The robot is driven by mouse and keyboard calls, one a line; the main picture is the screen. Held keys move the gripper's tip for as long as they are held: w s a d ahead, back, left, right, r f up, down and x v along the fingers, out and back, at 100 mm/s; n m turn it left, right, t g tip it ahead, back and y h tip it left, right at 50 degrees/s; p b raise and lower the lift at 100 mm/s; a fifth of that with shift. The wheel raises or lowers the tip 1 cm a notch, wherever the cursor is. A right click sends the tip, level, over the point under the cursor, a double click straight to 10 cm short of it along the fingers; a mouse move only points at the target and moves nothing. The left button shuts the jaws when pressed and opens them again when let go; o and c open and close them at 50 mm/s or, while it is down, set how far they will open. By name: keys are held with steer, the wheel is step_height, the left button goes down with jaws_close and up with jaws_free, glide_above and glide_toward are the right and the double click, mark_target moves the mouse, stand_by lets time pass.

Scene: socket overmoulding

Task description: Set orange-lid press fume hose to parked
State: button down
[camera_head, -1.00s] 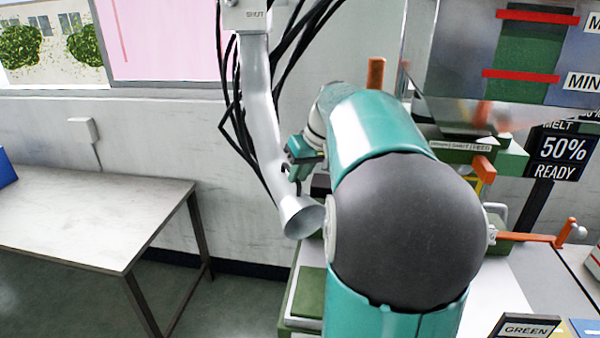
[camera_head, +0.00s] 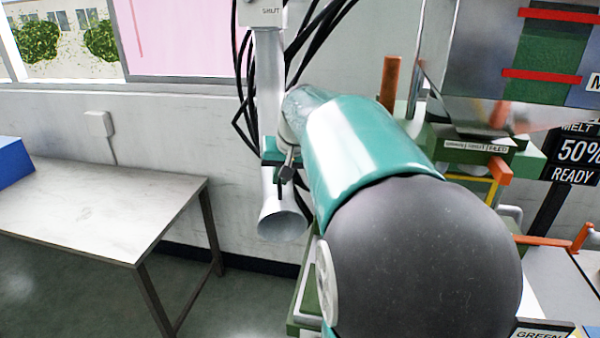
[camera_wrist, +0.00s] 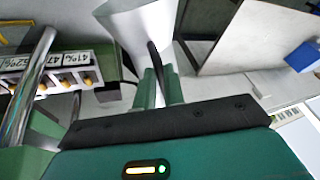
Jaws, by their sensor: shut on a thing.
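The fume hose (camera_head: 268,95) is a pale grey pipe with a flared nozzle. My gripper (camera_head: 284,172) is at the hose just above the flare, partly hidden by my teal arm. In the wrist view the flared nozzle (camera_wrist: 140,25) is just beyond my gripper (camera_wrist: 160,88). The fingers are close together around a thin dark piece by the nozzle. The press is largely hidden behind my arm, and I cannot make out an orange lid.
A grey table (camera_head: 100,205) with a blue box (camera_head: 14,160) stands at left. Black cables (camera_head: 300,45) hang beside the hose. Green machinery (camera_head: 470,150) with orange handles and a "50% READY" display (camera_head: 575,155) is at right. Floor between table and machine is clear.

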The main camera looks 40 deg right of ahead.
steer(key=w+a+m+h, duration=0.1)
steer(key=w+a+m, duration=0.3)
steer(key=w+a, duration=0.1)
steer(key=shift+w+a+h, duration=0.3)
steer(key=shift+a+h, duration=0.1)
steer(key=shift+a, duration=0.3)
steer(key=shift+r, duration=0.1)
steer(key=c, duration=1.5)
jaws_free()
steer(key=shift+s, duration=0.1)
steer(key=v, duration=1.3)
steer(key=shift+r, duration=0.4)
